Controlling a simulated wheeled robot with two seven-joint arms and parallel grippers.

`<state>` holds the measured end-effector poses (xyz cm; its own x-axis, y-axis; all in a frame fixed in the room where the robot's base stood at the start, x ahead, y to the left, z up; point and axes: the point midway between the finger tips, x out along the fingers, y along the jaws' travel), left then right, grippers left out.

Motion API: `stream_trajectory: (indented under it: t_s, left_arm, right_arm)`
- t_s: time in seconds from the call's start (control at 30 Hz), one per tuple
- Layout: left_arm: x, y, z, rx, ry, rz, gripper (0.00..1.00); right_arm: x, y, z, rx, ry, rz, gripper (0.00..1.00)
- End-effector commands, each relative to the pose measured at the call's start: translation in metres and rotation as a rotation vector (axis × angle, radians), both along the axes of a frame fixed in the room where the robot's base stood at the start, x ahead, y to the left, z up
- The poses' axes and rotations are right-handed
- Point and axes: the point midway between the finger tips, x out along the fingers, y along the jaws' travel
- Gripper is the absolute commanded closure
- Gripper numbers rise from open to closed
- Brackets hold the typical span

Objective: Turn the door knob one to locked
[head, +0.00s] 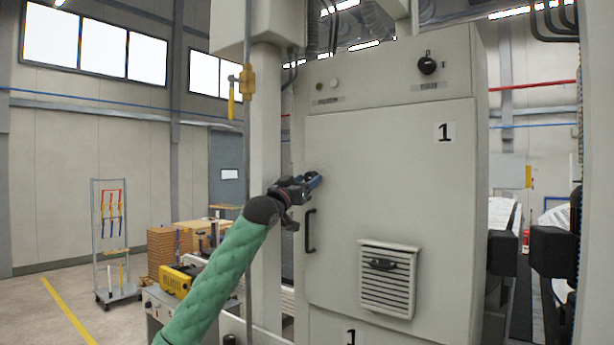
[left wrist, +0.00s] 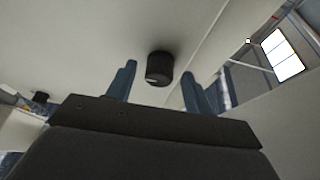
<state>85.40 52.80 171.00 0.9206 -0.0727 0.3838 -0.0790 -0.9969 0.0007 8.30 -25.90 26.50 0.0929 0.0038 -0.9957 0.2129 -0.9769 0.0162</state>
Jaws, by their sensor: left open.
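The door knob one is a short black round knob on the pale grey cabinet door (head: 400,190) marked 1. In the left wrist view the knob (left wrist: 160,68) sits between the two blue fingers of my left gripper (left wrist: 158,82), with a gap on each side. In the head view my left gripper (head: 311,183) is at the door's left edge, above the black handle (head: 310,231), and largely hides the knob. The gripper is open and holds nothing. A small light mark shows on the knob's lower edge. My right gripper is not in view.
A black rotary switch (head: 427,65) is on the panel above the door. A louvred vent (head: 387,278) is low on the door. A yellow-handled valve (head: 240,85) hangs left of the cabinet. A tool rack (head: 117,240) and stacked boards (head: 161,248) stand further left.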

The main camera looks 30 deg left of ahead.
Motion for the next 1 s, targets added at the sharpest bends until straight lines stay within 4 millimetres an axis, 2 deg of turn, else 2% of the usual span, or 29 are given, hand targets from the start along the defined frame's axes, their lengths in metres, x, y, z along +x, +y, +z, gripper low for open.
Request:
stream_trajectory:
  t_s: [0.4, 0.47, 0.63, 1.0]
  left_arm:
    - [0.0069, -0.0007, 0.0011, 0.0, 0.001, 0.0, 0.48]
    - [0.0067, -0.0007, 0.0012, 0.001, 0.001, 0.0, 0.58]
    - [0.0067, -0.0007, 0.0013, 0.001, 0.001, 0.0, 0.91]
    - [0.0068, -0.0016, -0.0006, -0.041, 0.004, 0.0, 0.93]
  right_arm:
    - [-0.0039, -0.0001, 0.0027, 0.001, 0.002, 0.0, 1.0]
    - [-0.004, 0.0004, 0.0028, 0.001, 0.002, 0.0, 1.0]
    - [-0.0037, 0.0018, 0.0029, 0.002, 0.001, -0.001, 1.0]
    - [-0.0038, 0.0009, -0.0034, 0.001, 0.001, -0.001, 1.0]
